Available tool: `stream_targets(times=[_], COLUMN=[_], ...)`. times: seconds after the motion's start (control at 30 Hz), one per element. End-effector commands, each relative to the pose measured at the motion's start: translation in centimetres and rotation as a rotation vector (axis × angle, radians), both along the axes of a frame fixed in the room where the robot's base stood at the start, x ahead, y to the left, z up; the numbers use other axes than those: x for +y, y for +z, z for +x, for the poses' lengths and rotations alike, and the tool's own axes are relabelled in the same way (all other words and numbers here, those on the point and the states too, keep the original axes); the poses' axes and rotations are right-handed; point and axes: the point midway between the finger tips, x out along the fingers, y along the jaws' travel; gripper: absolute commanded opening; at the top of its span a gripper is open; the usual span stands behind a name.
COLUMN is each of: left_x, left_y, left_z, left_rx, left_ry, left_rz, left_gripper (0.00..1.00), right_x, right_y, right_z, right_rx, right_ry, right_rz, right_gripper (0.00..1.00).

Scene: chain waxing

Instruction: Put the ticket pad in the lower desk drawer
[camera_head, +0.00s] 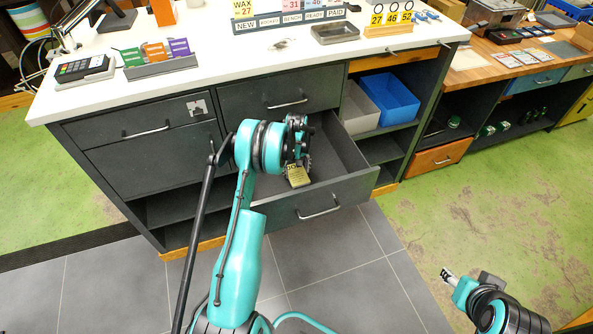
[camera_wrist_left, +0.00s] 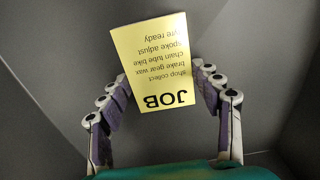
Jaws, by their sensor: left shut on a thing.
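The ticket pad (camera_head: 297,177) is a small yellow pad. It shows close up in the left wrist view (camera_wrist_left: 155,65), with the word JOB and smaller print upside down. My left gripper (camera_head: 296,160) is shut on the pad, one finger at each side edge. It holds the pad over the open lower drawer (camera_head: 345,187), within its outline in the head view. The drawer is pulled out and looks empty where I can see; my arm hides part of it. My right gripper (camera_head: 449,277) is at the lower right, away from the desk, and its fingers are too small to judge.
The upper drawer (camera_head: 280,92) above is shut. Open shelves with grey (camera_head: 358,108) and blue bins (camera_head: 388,98) stand just right of the drawer. The white counter (camera_head: 220,62) overhangs behind my left arm. The tiled floor (camera_head: 350,270) in front is clear.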

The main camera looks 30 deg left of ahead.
Motion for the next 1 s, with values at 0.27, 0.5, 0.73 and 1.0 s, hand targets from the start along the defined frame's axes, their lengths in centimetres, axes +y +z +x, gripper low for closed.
stream_targets(times=[0.27,0.5,0.73,1.0], left_x=[0.0,0.0,0.0,0.0], left_y=[-0.1,0.4,4.8,10.3], left_z=[0.0,0.0,0.0,0.0], left_rx=[0.000,0.000,0.000,0.000], left_ry=[0.000,0.000,0.000,0.000], left_rz=[0.000,0.000,0.000,0.000], left_gripper=[0.85,0.85,0.85,0.85], right_x=[0.0,0.0,0.0,0.0], right_y=[-0.1,0.4,1.9,3.6], right_z=[0.0,0.0,0.0,0.0], right_rx=[0.000,0.000,0.000,0.000], right_ry=[0.000,0.000,0.000,0.000], right_rz=[0.000,0.000,0.000,0.000], right_gripper=[0.47,0.47,0.47,0.47])
